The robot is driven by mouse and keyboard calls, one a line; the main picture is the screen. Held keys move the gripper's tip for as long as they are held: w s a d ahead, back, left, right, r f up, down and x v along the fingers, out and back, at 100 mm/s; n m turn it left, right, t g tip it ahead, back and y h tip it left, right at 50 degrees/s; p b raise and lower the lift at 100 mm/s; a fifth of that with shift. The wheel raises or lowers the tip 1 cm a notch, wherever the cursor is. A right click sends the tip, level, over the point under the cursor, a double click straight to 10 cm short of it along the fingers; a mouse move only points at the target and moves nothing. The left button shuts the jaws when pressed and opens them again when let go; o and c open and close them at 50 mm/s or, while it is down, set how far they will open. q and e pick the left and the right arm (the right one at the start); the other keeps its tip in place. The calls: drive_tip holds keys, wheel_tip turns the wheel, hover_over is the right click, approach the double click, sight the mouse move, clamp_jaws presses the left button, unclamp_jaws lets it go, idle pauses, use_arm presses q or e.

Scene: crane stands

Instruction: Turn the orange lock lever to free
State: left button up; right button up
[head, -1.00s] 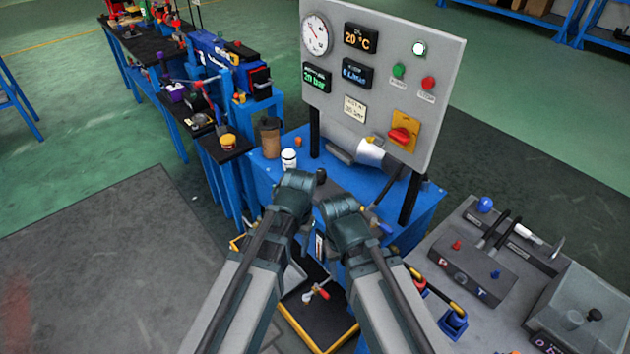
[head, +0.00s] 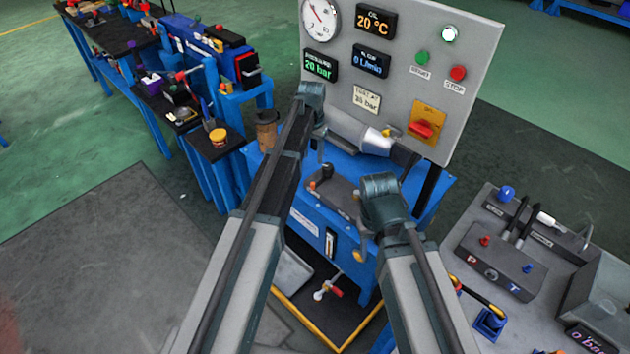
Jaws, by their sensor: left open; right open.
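I cannot make out an orange lock lever for certain. A small orange-red piece (head: 312,185) shows on the dark fixture on the blue bench, between my arms. A yellow-orange end (head: 360,255) hangs at the bench's front, beside my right arm. My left gripper (head: 318,135) is in front of the panel's lower left edge, above the bench, with its fingers mostly hidden. My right gripper (head: 388,205) is above the bench's right part, its fingers also largely hidden. Both are open, and I see nothing held.
A grey panel (head: 390,85) with a gauge, displays, buttons and a red switch on a yellow plate (head: 421,129) stands behind the blue bench (head: 312,222). A yellow-edged dark tray (head: 345,315) lies below. A grey table (head: 480,215) with tools is at right. Left floor is clear.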

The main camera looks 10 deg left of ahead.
sight(313, 184)
use_arm(q)
wheel_tip(313, 184, down, 14)
drive_tip(key=b, duration=1.3)
drive_tip(key=shift+r+b, duration=0.1)
drive_tip(key=shift+b, duration=0.2)
clamp_jaws()
idle(0.6)
